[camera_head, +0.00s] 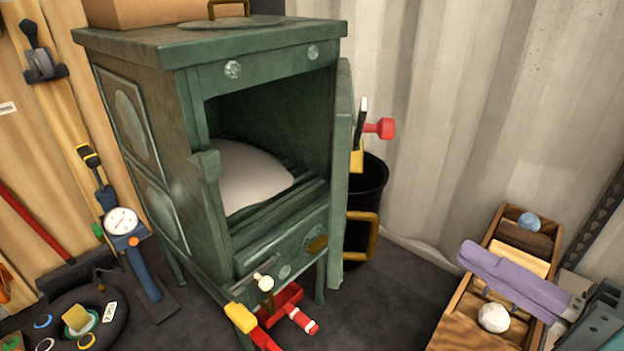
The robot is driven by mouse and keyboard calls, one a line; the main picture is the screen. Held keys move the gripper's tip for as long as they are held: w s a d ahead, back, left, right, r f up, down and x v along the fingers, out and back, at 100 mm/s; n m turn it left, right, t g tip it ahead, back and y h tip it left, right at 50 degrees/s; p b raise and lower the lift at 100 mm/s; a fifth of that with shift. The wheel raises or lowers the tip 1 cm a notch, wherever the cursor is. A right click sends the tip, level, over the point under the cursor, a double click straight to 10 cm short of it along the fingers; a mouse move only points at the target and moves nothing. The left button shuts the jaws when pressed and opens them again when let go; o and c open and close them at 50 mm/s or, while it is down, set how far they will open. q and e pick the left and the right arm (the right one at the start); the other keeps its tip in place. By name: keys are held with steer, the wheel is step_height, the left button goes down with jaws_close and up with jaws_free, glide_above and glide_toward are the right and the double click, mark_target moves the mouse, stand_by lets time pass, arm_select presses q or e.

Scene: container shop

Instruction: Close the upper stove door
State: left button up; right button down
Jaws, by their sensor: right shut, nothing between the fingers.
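The green stove (250,180) stands in the middle of the view. Its upper door (342,150) hangs on the right side of the opening, swung outward and seen nearly edge-on. The door's outer face is mostly hidden from me; red, black and yellow parts (380,128) stick out beyond it. The upper chamber is open, with a pale rounded lump (248,176) inside. My right gripper (472,256), with long purple fingers, reaches in from the lower right. It is shut and empty, above a wooden box and well apart from the door. My left gripper is not in view.
A black bucket (372,192) with a yellow handle stands behind the door by the wall. The wooden box (467,327) at the lower right holds a white ball (494,318) and a blue one (529,221). Red items lie under the stove. Tools stand at left.

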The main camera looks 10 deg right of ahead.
mark_target(370, 217)
steer(key=b+x, duration=0.1)
steer(key=x, duration=0.3)
steer(key=s+a+b+x, duration=0.1)
steer(key=x, duration=0.3)
steer(key=a+b+x, duration=0.1)
steer(key=b+x, duration=0.1)
steer(key=x, duration=0.2)
steer(key=shift+s+a, duration=0.1)
steer(key=shift+a, duration=0.25)
steer(key=shift+a, duration=0.15)
